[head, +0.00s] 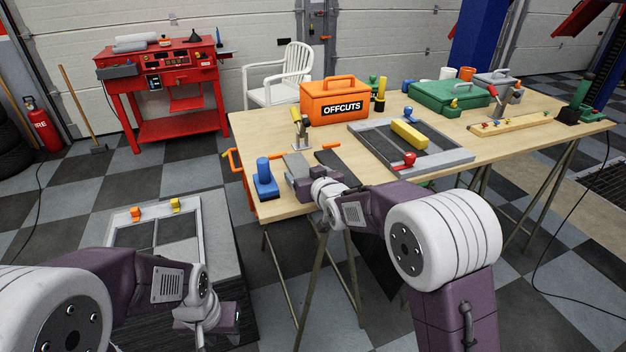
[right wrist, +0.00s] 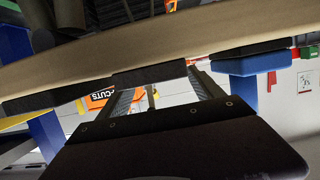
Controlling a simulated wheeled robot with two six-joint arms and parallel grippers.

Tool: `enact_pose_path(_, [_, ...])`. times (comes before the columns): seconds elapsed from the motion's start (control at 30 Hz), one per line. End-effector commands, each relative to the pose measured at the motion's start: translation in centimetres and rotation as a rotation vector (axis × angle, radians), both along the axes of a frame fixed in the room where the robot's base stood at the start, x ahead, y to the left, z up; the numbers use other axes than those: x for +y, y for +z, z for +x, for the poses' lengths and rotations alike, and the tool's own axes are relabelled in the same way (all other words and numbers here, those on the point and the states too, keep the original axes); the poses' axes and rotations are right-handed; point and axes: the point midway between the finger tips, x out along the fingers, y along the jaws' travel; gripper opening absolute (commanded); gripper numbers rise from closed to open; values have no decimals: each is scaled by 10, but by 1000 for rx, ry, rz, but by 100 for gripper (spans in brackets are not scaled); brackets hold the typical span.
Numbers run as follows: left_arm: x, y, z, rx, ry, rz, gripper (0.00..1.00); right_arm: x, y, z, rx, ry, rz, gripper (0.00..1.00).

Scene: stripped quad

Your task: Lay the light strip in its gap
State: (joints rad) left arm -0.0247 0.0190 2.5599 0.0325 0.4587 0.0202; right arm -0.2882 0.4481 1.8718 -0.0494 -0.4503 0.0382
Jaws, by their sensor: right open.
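My right gripper (head: 300,178) is over the near left corner of the wooden table (head: 255,130), open. A light grey piece (head: 296,163) shows just beyond it; I cannot tell whether this is the light strip or touches the jaws. A dark strip (head: 329,157) lies just right of it. A grey-edged frame with dark panels (head: 369,127) lies farther right on the table; its gap is not clear. The right wrist view shows a tan slab (right wrist: 150,45) close up.
A blue clamp-like piece (head: 265,180) stands left of my right gripper. A yellow block (head: 409,134) and a red-knobbed piece (head: 405,161) sit on the table frame. The orange OFFCUTS box (head: 333,100) stands behind. A green case (head: 448,95) is farther right.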

Motion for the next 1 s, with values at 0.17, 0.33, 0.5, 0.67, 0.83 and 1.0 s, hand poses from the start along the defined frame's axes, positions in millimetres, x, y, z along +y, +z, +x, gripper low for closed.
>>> enact_pose_path(0.17, [0,2,0,0,0,0,36,-12,13,-37,-2,0,1,76])
enact_pose_path(0.33, [0,4,0,0,0,0,36,-23,25,-72,-3,0,0,76])
enact_pose_path(0.5, [0,5,0,0,0,0,36,-30,31,-93,-1,0,-1,76])
enact_pose_path(0.67, [0,5,0,0,0,0,36,-32,31,-98,0,0,-1,76])
enact_pose_path(0.83, [0,5,0,0,0,0,36,-32,31,-98,1,0,0,76])
enact_pose_path(1.0, [0,5,0,0,0,0,36,-67,-24,-121,213,-70,-54,76])
